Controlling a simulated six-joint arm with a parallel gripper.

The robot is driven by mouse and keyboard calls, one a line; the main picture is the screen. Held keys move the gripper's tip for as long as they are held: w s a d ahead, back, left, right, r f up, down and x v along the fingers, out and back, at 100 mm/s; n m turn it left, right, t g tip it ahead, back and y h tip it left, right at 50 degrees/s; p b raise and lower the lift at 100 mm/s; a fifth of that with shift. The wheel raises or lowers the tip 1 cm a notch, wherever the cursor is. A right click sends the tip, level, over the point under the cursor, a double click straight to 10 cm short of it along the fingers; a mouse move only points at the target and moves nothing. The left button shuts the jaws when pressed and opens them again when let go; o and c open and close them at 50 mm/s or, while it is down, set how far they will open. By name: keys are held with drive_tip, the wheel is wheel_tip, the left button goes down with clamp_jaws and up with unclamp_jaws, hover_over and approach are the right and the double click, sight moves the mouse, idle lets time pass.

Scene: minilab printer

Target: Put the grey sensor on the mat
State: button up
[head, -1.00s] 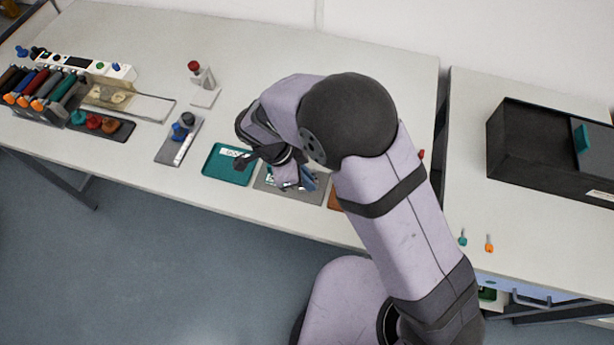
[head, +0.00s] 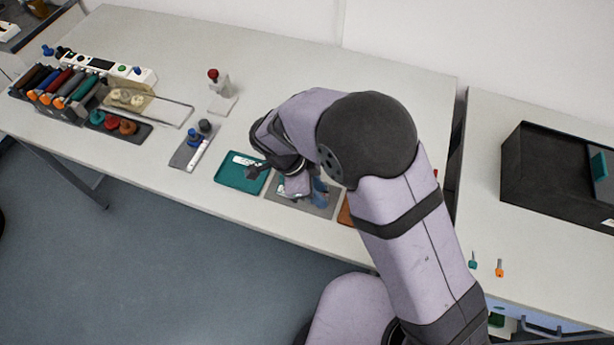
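My gripper (head: 288,184) is low over a grey mat (head: 322,211) near the table's front edge, with my wrist hiding part of that mat. Its fingertips are small and partly covered, so I cannot tell whether it is open or holds anything. A bluish piece (head: 319,190) shows at its right side; I cannot tell if it is part of the gripper. A dark grey knob-like piece (head: 205,126), possibly the grey sensor, stands on a grey tray (head: 180,160) to the left, beside a blue piece (head: 193,137) and a white stick. A teal mat (head: 236,184) with a white label lies left of my gripper.
A rack of coloured cartridges (head: 55,88), a dark tray of coloured round pieces (head: 140,131) and a clear-lidded box (head: 150,107) fill the left. A red-topped stand (head: 222,92) is behind. A black bin (head: 552,175) stands on the right table, across a gap.

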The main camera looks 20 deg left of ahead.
drive_tip(key=b+v, duration=0.3)
drive_tip(key=v, duration=0.8)
drive_tip(key=shift+r, duration=0.3)
drive_tip(key=shift+a, duration=0.1)
drive_tip(key=w+d+f+n+g+y, duration=0.2)
drive_tip(key=d+n, duration=0.5)
drive_tip(key=d, duration=1.1)
drive_tip(key=s+d+f+n+y, duration=0.2)
drive_tip(key=s+d+n, duration=0.4)
drive_tip(key=d, duration=0.6)
drive_tip(key=shift+s+d+f, duration=0.3)
drive_tip(key=shift+f, duration=0.3)
